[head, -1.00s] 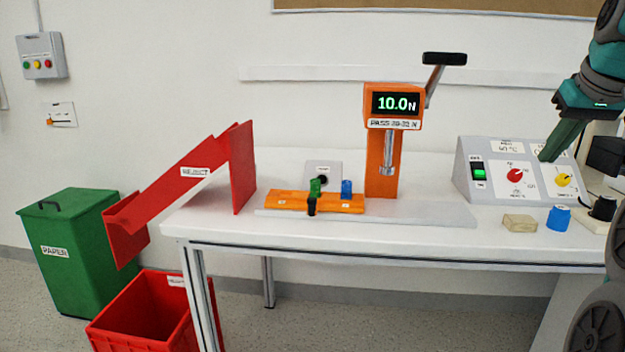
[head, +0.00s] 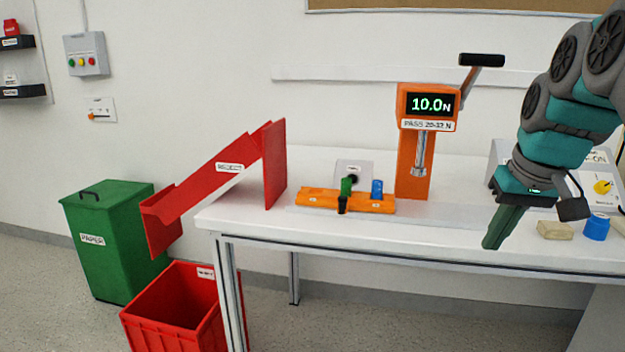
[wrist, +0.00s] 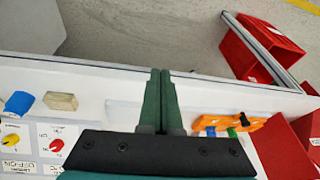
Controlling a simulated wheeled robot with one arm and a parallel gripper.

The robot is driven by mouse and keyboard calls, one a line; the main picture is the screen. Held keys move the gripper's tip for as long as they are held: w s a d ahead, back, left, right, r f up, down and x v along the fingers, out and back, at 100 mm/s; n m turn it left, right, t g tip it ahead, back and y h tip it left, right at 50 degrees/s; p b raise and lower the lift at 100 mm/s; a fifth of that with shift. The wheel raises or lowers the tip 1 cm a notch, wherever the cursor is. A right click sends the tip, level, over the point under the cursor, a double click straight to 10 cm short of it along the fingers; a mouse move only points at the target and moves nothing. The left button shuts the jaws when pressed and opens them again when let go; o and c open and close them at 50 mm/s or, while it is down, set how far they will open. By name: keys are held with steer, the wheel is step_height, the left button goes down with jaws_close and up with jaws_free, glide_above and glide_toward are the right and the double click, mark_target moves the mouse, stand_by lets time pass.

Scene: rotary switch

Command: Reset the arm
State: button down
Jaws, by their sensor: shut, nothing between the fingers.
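My gripper (head: 490,243) is shut and empty, its green fingers pointing down at the front edge of the white table (head: 330,233) in the head view. In the wrist view my gripper (wrist: 160,72) shows its two fingers pressed together over that edge. The control panel (head: 500,152) with its dials stands behind my arm and is largely hidden. In the wrist view the panel (wrist: 35,143) shows a red dial (wrist: 56,145) and a yellow dial (wrist: 12,140). The gripper is apart from the panel.
An orange press (head: 414,150) reading 10.0 N stands mid-table, with an orange fixture (head: 325,198) left of it. A red chute (head: 274,165) is at the table's left end. A beige block (head: 554,230) and blue knob (head: 596,227) lie right of my gripper.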

steer(key=s+a+f+n+g, duration=0.1)
steer(key=s+a+f+g, duration=0.2)
steer(key=s+a+f, duration=0.95)
steer(key=s+a+f+g, duration=0.1)
steer(key=s+f+g, duration=0.1)
steer(key=s+f, duration=1)
steer(key=shift+a+f, duration=0.3)
steer(key=shift+f, duration=0.15)
steer(key=shift+w, duration=0.1)
